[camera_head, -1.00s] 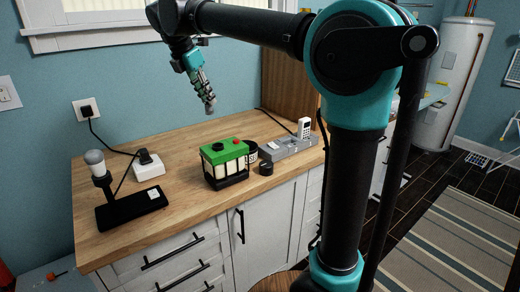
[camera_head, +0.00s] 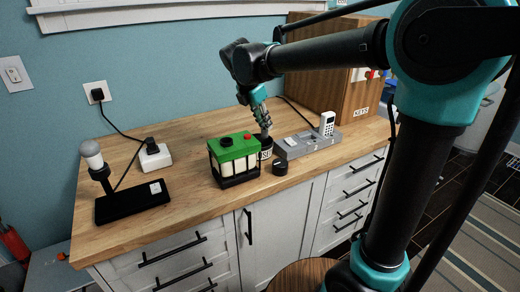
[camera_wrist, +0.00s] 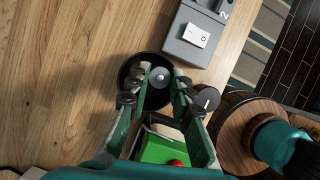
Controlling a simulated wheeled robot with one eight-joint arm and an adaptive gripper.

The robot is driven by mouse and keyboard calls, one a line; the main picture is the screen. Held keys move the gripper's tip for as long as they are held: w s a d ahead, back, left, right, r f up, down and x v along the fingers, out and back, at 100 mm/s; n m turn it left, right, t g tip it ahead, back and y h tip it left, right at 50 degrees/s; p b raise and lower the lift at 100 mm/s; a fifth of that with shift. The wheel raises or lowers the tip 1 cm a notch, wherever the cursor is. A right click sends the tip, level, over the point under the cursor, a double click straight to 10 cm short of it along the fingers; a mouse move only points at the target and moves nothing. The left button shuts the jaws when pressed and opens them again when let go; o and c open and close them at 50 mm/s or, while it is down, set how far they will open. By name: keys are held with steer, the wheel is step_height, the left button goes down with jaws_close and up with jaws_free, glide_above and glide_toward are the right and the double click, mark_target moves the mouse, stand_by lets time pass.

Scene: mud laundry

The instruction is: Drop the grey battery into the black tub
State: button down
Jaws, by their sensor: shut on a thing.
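My gripper (camera_head: 262,118) is over the black tub (camera_head: 267,154), pointing down, with its fingers shut on the grey battery (camera_head: 266,131). In the wrist view the battery (camera_wrist: 160,77) shows end-on between the fingertips of my gripper (camera_wrist: 159,82), inside the outline of the tub's rim (camera_wrist: 124,72). The tub has a pale label with dark letters on its front. The battery's lower end is at or just above the tub's mouth; I cannot tell exactly which. The fingers hide part of the tub in the wrist view.
A green-topped caged block (camera_head: 234,158) stands close left of the tub. A small black cylinder (camera_head: 280,166) is at its front right. A grey dock (camera_head: 306,143) with a white handset (camera_head: 327,123) is to the right. A lamp (camera_head: 132,201) stands left. Wooden counter (camera_head: 190,133) is clear behind.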

steer(key=shift+f, duration=1.45)
steer(key=c, duration=1.3)
jaws_free()
steer(key=shift+a+r, duration=0.1)
steer(key=v, duration=1.2)
steer(key=shift+s, duration=0.15)
